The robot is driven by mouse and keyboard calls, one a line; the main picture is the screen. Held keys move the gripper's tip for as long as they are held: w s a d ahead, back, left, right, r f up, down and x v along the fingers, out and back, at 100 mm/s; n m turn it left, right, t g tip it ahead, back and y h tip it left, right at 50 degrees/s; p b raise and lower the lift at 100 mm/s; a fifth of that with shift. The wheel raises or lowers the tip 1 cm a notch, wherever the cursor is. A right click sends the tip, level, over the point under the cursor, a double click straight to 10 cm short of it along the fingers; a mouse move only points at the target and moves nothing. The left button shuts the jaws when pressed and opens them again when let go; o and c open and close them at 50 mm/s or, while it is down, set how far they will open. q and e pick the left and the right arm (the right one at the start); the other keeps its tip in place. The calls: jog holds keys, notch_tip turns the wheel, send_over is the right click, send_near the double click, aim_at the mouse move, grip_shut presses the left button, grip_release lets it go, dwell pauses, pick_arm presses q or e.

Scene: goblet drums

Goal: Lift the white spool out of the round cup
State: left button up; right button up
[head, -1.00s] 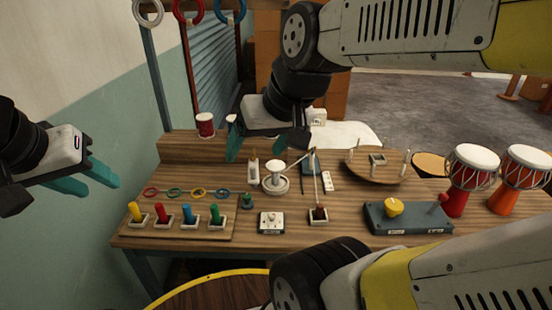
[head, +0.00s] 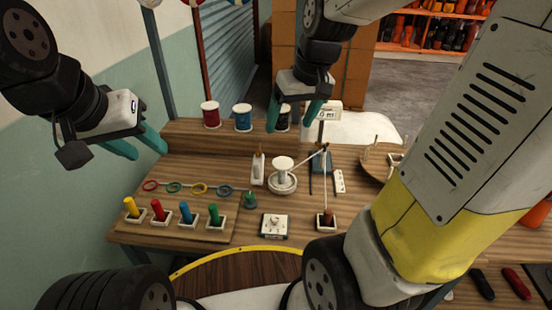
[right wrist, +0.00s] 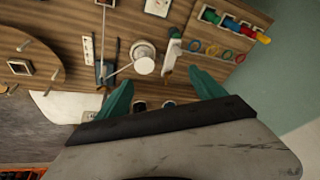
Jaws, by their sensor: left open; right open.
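The white spool (head: 283,164) stands upright in the pale round cup (head: 283,188) near the middle of the wooden table. In the right wrist view the spool (right wrist: 145,66) shows with the cup (right wrist: 142,47) around its far side. My right gripper (head: 288,128) is open and empty. It is above the back of the table, behind the spool and apart from it. In the right wrist view its open fingers (right wrist: 161,77) spread on either side of the spool's line of sight. My left gripper (head: 151,154) is open and empty above the table's left side.
A white upright holder (head: 258,169) stands close left of the cup, and a thin rod (head: 325,190) rises close right. Several coloured pegs (head: 186,212) line the front left. Red (head: 210,115) and blue (head: 242,117) spools sit on the back shelf. A white switch box (head: 274,226) lies in front.

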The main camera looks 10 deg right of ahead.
jog(key=w+f+n+g+h, duration=0.1)
jog(key=w+f+n+g, duration=0.1)
jog(key=w+f, duration=0.75)
jog(key=n+g+h, duration=0.1)
jog(key=g, duration=0.1)
send_over(283, 172)
jog(key=w, duration=0.3)
jog(key=f, duration=0.9)
jog(key=shift+s+d, duration=0.1)
jog(key=shift+d, duration=0.3)
notch_tip(283, 172, down, 8)
jog(key=shift+a+f, duration=0.1)
jog(key=shift+f, duration=0.1)
jog(key=c, duration=1.4)
